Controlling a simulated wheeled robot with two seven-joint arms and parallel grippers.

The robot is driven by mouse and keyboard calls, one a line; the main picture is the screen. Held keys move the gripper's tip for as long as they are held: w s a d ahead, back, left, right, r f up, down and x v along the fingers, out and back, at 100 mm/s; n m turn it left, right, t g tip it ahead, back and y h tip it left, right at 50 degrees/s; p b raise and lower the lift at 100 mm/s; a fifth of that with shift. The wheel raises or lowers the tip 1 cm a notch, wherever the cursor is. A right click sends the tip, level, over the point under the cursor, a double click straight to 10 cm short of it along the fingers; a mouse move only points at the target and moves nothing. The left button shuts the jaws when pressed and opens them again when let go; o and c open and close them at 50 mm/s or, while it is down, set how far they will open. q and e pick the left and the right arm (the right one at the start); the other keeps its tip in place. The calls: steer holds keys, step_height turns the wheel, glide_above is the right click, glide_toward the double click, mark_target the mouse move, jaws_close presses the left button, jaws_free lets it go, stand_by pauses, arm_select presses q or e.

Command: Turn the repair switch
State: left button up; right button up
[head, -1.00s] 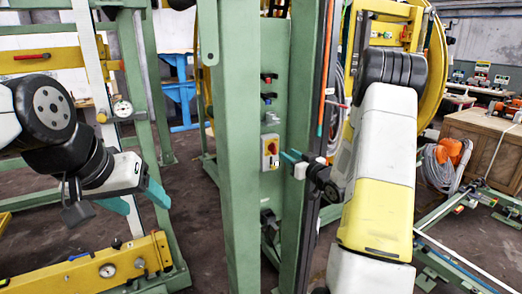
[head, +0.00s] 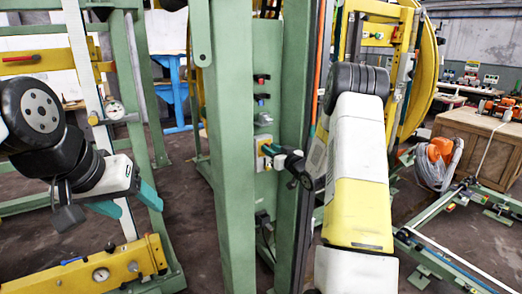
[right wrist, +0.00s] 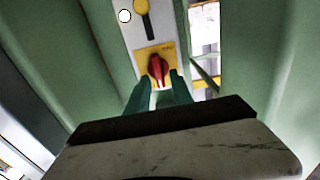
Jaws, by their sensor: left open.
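The repair switch is a red rotary knob (right wrist: 158,70) on a yellow plate, seen in the right wrist view. Its yellow plate (head: 261,155) shows in the head view on the green post, with the knob mostly hidden by my right gripper. My right gripper (head: 270,155) is at the plate. In the right wrist view its two green fingers (right wrist: 161,76) are apart, one on each side of the knob, with small gaps showing. Contact cannot be told. My left gripper (head: 132,204) is open and empty at the left, away from the switch.
Green posts (head: 228,150) stand beside the switch. A yellow beam with a gauge (head: 101,274) lies low at the left, below my left gripper. A wooden crate (head: 470,145) and floor rails are at the right.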

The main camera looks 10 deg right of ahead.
jaws_close()
steer(key=shift+n, duration=0.3)
steer(key=n, duration=0.5)
steer(key=f+n, duration=0.1)
steer(key=n, duration=0.5)
steer(key=a+n, duration=0.1)
steer(key=n, duration=0.5)
steer(key=shift+s+a+f, duration=0.1)
steer(key=shift+s+f, duration=0.05)
steer(key=shift+s, duration=0.05)
steer(key=shift+n, duration=0.3)
steer(key=shift+o, duration=1.3)
jaws_free()
